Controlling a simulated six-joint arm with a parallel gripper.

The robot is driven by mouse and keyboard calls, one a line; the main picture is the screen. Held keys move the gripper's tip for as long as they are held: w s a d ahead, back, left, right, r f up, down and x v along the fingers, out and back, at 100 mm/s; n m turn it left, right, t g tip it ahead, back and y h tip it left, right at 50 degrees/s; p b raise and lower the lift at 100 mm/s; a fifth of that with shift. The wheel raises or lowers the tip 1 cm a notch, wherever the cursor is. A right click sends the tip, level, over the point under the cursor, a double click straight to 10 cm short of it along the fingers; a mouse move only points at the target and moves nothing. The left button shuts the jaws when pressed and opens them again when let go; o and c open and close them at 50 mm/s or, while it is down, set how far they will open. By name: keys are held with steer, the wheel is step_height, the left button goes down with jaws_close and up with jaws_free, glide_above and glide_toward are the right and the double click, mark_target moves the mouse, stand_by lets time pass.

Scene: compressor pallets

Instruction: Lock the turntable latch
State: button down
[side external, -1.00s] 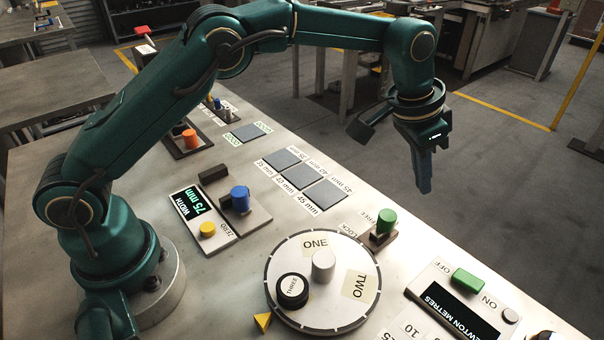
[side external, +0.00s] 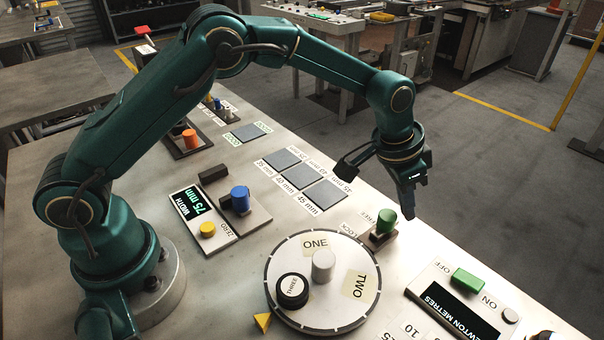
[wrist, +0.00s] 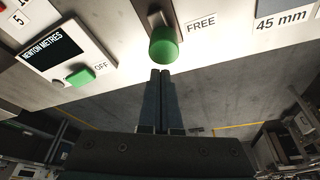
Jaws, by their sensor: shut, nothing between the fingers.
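The turntable (side external: 292,255) is a round pale disc with ONE, TWO and THREE marks, a grey centre knob (side external: 323,265) and a black knob (side external: 292,290) on THREE. The latch is a green cylindrical knob (side external: 385,222) on a dark base at the disc's upper right, between FREE and LOCK labels. In the wrist view the green knob (wrist: 164,46) stands beside the FREE label (wrist: 202,26); LOCK is out of that view. My gripper (side external: 409,212) is shut and empty, just right of the knob. In the wrist view its fingers (wrist: 160,72) point at the knob, seemingly a little short of it.
A NEWTON METRES panel (side external: 462,305) with a green switch (side external: 468,281) lies to the right. Grey pads marked in millimetres (side external: 302,173) and a WIDTH gauge with a blue knob (side external: 240,199) lie left of the latch. The table edge is close behind the latch.

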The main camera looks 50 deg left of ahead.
steer(key=shift+s+a, duration=0.15)
steer(key=shift+s, duration=0.15)
steer(key=shift+s, duration=1.85)
steer(key=shift+w, duration=0.1)
steer(key=shift+w+d, duration=0.45)
steer(key=shift+w, duration=0.4)
steer(key=shift+w+d, duration=0.45)
steer(key=shift+w, duration=0.35)
steer(key=shift+w+r, duration=0.1)
steer(key=shift+r, duration=0.15)
steer(key=v, duration=0.9)
steer(key=shift+r, duration=0.25)
